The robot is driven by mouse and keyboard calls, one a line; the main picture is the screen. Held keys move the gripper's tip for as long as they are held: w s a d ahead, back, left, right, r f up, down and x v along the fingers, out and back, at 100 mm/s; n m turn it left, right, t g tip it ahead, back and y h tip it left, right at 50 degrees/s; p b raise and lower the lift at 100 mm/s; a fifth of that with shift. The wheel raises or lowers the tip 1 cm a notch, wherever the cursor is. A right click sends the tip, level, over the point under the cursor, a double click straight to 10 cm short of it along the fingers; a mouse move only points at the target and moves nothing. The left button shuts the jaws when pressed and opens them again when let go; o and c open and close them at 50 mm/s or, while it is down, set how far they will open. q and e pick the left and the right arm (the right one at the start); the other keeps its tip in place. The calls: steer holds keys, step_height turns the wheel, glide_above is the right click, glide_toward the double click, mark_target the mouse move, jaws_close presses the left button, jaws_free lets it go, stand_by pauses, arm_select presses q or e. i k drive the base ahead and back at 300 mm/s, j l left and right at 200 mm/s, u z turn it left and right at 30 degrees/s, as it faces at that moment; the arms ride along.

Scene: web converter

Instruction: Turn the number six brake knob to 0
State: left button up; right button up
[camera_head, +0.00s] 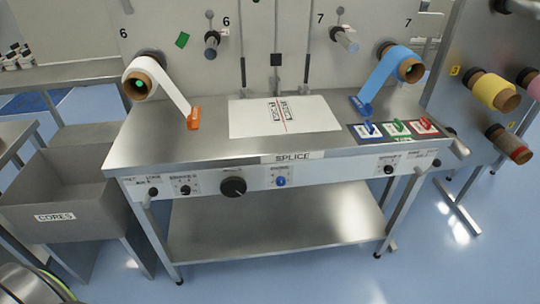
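A small black knob (185,190) sits on the left part of the front panel of the steel splice table (140,150). A label that seems to read "BRAKE 6" is above it, too small to read surely. Its pointer setting cannot be made out. Another small black knob (153,192) is to its left, and a large black knob (233,187) is to its right. On the wall above, the left side is marked 6, with a white roll (139,84) on a brown core. Neither of my grippers is in view.
A blue button (281,181) and further small black knobs (388,170) are farther right on the panel. A grey bin marked CORES (55,217) stands left of the table. A blue roll (408,66) hangs at right. The floor before the table is clear.

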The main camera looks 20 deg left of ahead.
mark_target(186, 190)
steer(key=u, duration=1.45)
